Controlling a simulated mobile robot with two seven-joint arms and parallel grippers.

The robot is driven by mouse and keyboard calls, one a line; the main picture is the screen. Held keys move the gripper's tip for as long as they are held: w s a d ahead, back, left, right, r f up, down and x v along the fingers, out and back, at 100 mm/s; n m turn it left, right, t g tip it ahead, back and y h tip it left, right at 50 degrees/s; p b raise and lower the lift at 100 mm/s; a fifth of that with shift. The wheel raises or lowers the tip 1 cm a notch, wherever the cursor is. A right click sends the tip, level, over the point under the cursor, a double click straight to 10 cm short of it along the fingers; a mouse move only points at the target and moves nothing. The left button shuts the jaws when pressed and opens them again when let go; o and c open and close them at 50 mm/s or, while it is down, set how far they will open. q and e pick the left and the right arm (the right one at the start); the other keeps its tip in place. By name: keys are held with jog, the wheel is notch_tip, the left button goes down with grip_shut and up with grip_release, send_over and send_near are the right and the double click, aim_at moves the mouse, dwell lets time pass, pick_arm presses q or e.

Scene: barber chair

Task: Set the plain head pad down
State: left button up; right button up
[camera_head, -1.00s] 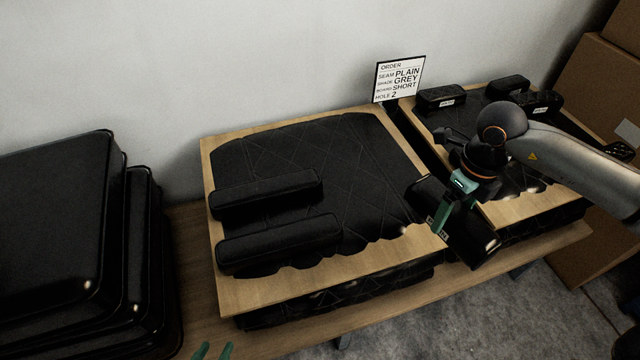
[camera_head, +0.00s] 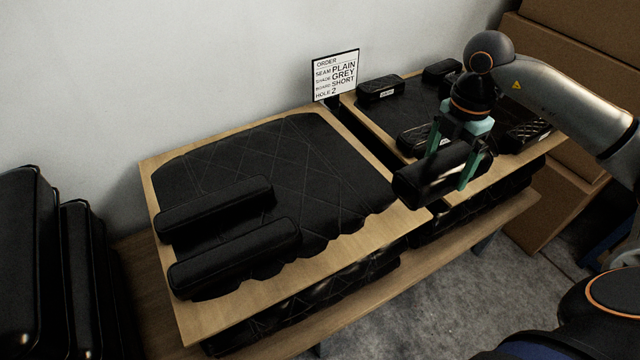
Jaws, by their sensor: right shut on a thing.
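My right gripper (camera_head: 455,160) is shut on the plain head pad (camera_head: 428,175), a smooth black block. It holds the pad above the gap between the two wooden boards, close to the front edge of the right-hand board. Whether the pad touches anything below I cannot tell. Two long black padded rolls (camera_head: 214,206) (camera_head: 236,252) lie on the quilted black pad on the left-hand board (camera_head: 190,318). The order card (camera_head: 335,76) stands behind and reads plain, grey, short, hole 2. My left gripper is not in view.
The right-hand board (camera_head: 375,133) carries several small black pads, such as a labelled one (camera_head: 380,89) at its back left and a quilted one (camera_head: 527,133) at its right. Black cushions (camera_head: 85,270) stand at far left. Cardboard boxes (camera_head: 555,60) stand at right.

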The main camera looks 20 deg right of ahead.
jog(key=w+a+f, duration=0.4)
jog(key=w+f, duration=0.1)
jog(key=w+a+f, duration=0.4)
jog(key=w+a, duration=0.1)
jog(key=shift+w+a+f+p, duration=0.1)
jog(key=shift+a+f+p, duration=0.05)
jog(key=shift+f+p, duration=0.25)
jog(key=shift+f, duration=1.75)
jog(key=o, duration=1.3)
notch_tip(320, 180, up, 12)
jog(key=shift+r, duration=0.2)
